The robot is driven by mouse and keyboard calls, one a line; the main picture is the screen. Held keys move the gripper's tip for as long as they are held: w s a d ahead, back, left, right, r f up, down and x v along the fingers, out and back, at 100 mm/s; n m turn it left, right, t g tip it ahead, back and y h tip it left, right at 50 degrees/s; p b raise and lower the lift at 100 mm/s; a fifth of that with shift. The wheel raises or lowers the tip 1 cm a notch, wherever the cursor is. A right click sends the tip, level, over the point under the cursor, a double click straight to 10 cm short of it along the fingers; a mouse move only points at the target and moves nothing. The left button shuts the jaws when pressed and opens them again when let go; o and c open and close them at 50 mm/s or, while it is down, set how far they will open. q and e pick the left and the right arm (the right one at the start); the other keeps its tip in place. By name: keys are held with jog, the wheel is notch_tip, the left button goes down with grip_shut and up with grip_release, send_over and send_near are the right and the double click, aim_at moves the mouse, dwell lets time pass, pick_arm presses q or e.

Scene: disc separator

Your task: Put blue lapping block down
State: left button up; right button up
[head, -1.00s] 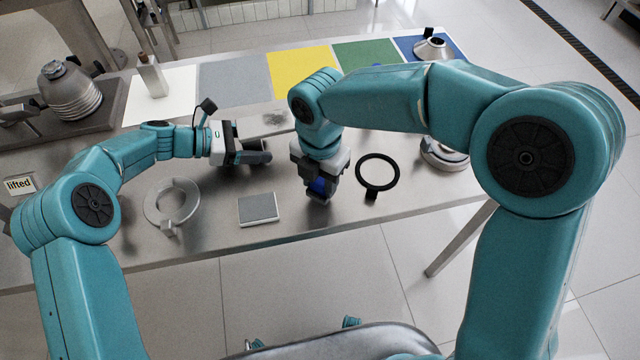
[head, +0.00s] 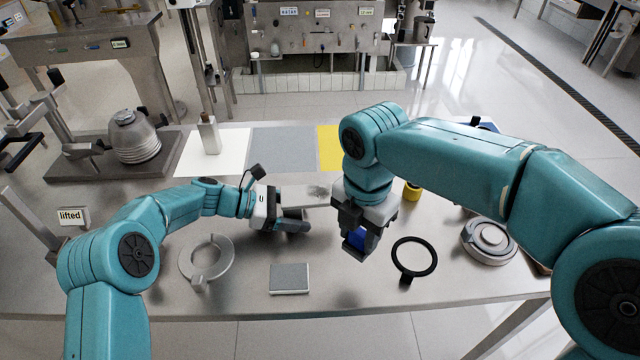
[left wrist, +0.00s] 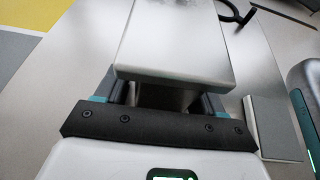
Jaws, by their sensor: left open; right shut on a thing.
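The blue lapping block (head: 357,238) shows as a small blue patch in the head view, between the dark jaws of my right gripper (head: 358,234). My right gripper is shut on it and points down over the right-middle of the steel table. I cannot tell whether the block touches the table. My left gripper (head: 292,221) is open, low over the table to the left of the right one. In the left wrist view its jaws (left wrist: 160,100) stand apart near the end of a flat metal plate (left wrist: 178,45). The plate hides part of the gap.
A grey square block (head: 290,278) lies near the front table edge. A pale ring (head: 207,262) lies left, a black ring (head: 414,257) right. White, grey and yellow areas line the back.

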jog(key=shift+r, duration=0.15)
notch_tip(320, 180, down, 10)
jog(key=shift+f, duration=0.1)
dwell(0.4)
jog(key=shift+f, duration=0.1)
jog(key=o, duration=1.2)
